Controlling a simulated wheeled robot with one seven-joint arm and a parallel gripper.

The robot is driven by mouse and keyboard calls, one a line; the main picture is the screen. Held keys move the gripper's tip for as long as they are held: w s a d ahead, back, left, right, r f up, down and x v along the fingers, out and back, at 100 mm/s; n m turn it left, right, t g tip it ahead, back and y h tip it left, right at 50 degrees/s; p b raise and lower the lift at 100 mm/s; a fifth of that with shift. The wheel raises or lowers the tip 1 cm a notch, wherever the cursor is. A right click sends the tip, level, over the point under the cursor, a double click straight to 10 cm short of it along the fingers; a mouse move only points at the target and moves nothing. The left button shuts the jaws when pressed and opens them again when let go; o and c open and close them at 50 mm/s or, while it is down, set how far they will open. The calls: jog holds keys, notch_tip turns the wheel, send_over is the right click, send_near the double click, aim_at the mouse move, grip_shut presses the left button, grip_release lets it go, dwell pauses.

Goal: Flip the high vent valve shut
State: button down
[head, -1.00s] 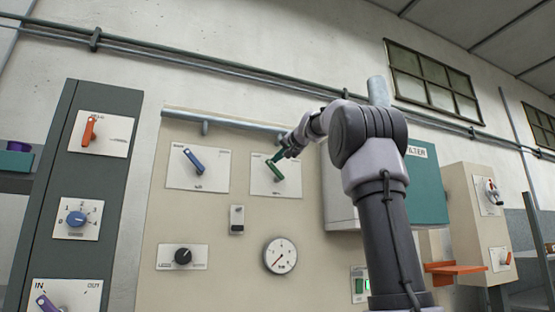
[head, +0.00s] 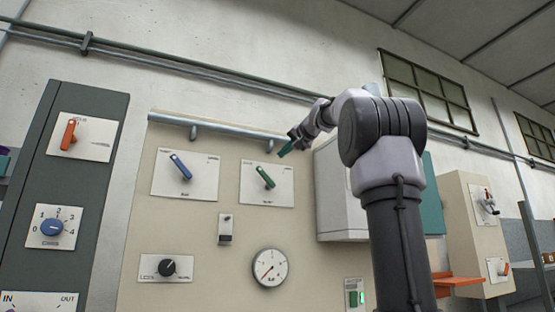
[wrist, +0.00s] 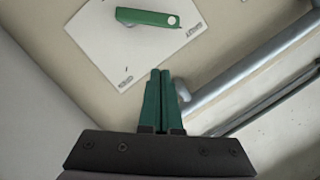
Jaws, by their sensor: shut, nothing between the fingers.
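A green lever handle (head: 265,178) sits on a white plate (head: 282,196) on the beige panel. It slants from upper left to lower right. The plate's small labels are too small to read, so I cannot confirm it is the high vent valve. In the wrist view the green handle (wrist: 148,18) lies beyond my fingertips, at the top edge. My gripper (head: 282,154) has green fingers. It is to the upper right of the handle, apart from it. In the wrist view my gripper (wrist: 165,73) is shut and empty, its fingers side by side.
A blue lever (head: 181,167) is left of the green one. A grey pipe (head: 215,129) runs along the panel top, close to my fingers in the wrist view (wrist: 245,72). A gauge (head: 270,267), a black knob (head: 168,267) and a white cabinet (head: 338,195) are nearby.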

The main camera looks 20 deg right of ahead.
jog(key=shift+v, duration=2.25)
jog(key=s+a+f+g, duration=0.2)
jog(key=s+f, duration=0.6)
jog(key=f, duration=0.8)
jog(key=s+a+f+n+g, duration=0.1)
jog(key=s+a+f+g, duration=0.2)
jog(key=f, duration=1.3)
jog(key=s+a+f+n+g+h, duration=0.1)
jog(key=s+a+f+g, duration=0.2)
jog(key=s+f, duration=1)
jog(key=a+f, duration=0.3)
jog(key=shift+a+f, duration=0.25)
jog(key=shift+a, duration=0.1)
